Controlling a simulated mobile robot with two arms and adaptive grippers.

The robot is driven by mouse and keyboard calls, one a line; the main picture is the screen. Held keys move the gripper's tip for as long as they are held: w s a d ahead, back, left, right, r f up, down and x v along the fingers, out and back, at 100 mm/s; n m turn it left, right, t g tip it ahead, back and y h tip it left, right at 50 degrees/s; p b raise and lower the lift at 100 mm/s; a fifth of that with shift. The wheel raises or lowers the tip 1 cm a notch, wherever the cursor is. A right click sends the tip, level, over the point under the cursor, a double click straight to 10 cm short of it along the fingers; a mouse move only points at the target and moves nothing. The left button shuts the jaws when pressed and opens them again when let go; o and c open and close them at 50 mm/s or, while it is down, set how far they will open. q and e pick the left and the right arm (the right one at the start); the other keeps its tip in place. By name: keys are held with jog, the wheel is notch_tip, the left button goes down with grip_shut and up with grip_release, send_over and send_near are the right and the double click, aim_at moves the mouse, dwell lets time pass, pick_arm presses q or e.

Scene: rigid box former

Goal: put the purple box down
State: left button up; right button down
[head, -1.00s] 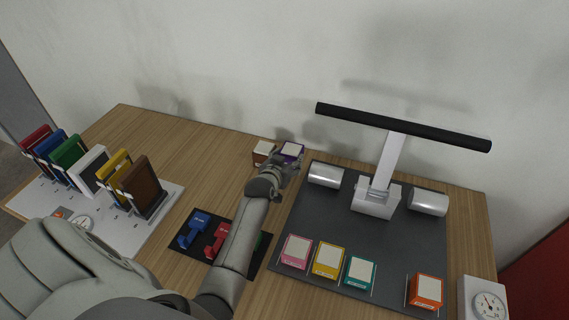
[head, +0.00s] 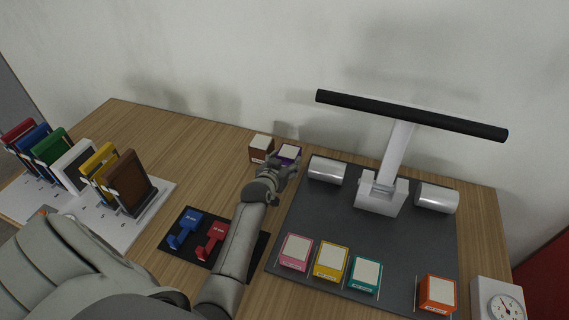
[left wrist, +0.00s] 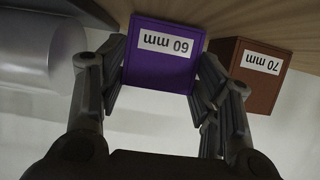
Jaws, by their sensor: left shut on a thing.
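The purple box (head: 289,152) has a pale top and stands at the back of the wooden table, just left of the dark mat. My left gripper (head: 286,165) is shut on it, and the hand partly hides its front. In the left wrist view the purple box (left wrist: 158,62) shows a "60 mm" label, upside down, with a finger on each side. Its base edge is at or very near the wood; I cannot tell whether it touches. My right gripper is not in view.
A brown box (head: 261,149) marked "70 mm" stands close beside the purple one. A metal cylinder (head: 326,170) and a T-shaped stand (head: 380,195) are on the dark mat (head: 395,245) to the right. The wall is behind.

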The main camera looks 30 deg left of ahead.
pick_arm(q)
jog(key=shift+f, duration=0.15)
jog(key=o, duration=1.1)
jog(key=shift+r, duration=0.25)
jog(key=shift+s, duration=0.25)
jog(key=v, duration=1.1)
jog(key=shift+s+d+r+b, duration=0.1)
jog(key=shift+s+d+b, duration=0.1)
jog(key=shift+b, duration=0.2)
